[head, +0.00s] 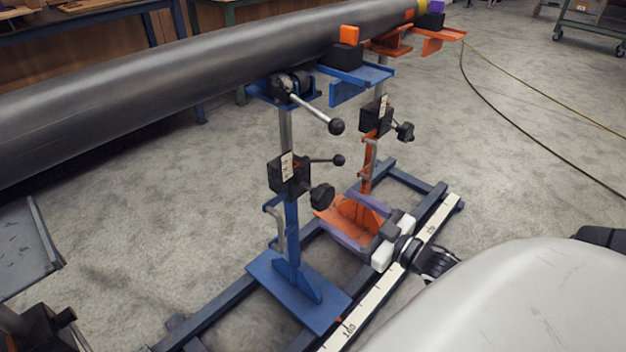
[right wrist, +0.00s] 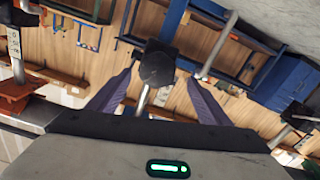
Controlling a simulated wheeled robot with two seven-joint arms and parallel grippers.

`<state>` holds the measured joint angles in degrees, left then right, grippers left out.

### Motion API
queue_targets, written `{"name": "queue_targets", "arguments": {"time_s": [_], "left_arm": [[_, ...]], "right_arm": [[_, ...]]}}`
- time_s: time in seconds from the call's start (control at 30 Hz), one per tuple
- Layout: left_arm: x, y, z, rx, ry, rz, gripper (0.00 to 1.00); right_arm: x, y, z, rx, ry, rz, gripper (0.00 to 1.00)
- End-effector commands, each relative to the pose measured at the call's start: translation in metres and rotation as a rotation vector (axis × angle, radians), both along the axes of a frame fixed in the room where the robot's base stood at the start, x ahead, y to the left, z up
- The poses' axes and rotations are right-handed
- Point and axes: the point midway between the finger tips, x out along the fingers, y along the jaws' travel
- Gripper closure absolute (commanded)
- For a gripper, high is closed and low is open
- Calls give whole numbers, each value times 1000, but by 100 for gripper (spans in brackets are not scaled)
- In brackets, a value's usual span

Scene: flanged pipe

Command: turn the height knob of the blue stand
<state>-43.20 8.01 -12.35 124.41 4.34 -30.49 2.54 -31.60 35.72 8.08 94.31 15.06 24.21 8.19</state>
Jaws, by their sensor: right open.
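The blue stand (head: 291,235) stands upright on the floor rails under a dark pipe (head: 200,60). Its black height knob (head: 322,196) sticks out to the right of the black clamp block on its post. My right gripper (head: 335,207) is open, its two purple-grey fingers pointing toward the knob from the lower right. In the right wrist view the dark knob (right wrist: 157,68) shows between the open fingertips (right wrist: 160,85), with space on both sides. I cannot tell how deep it sits between them. My left gripper is not in view.
A lever with a ball end (head: 338,160) sits just above the knob; another lever (head: 336,125) is higher. The orange stand (head: 367,170) is close behind, with its own knob (head: 405,131). A white ruler strip (head: 435,232) runs along the rail. Open floor lies right.

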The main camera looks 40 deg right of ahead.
Motion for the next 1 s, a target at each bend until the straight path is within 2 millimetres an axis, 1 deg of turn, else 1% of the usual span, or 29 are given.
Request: {"name": "queue_targets", "arguments": {"time_s": [0.07, 0.17, 0.37, 0.43, 0.47, 0.6, 0.8, 1.0], "left_arm": [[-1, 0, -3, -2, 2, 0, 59], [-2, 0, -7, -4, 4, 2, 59], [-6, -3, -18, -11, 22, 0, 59], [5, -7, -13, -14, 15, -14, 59], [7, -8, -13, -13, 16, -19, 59], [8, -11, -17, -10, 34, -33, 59], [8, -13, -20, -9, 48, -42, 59], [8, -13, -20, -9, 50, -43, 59]], "right_arm": [[6, -4, 4, -5, -17, 1, 28], [18, -3, 4, -4, -22, 2, 28], [56, 0, 4, -5, -21, 2, 28], [69, 2, 3, -4, -21, 2, 28], [74, 2, 3, -4, -20, 1, 28], [91, 4, 3, -4, -17, 2, 28], [103, 5, 4, -3, -15, 1, 28], [103, 5, 4, -3, -14, 1, 28]]}}
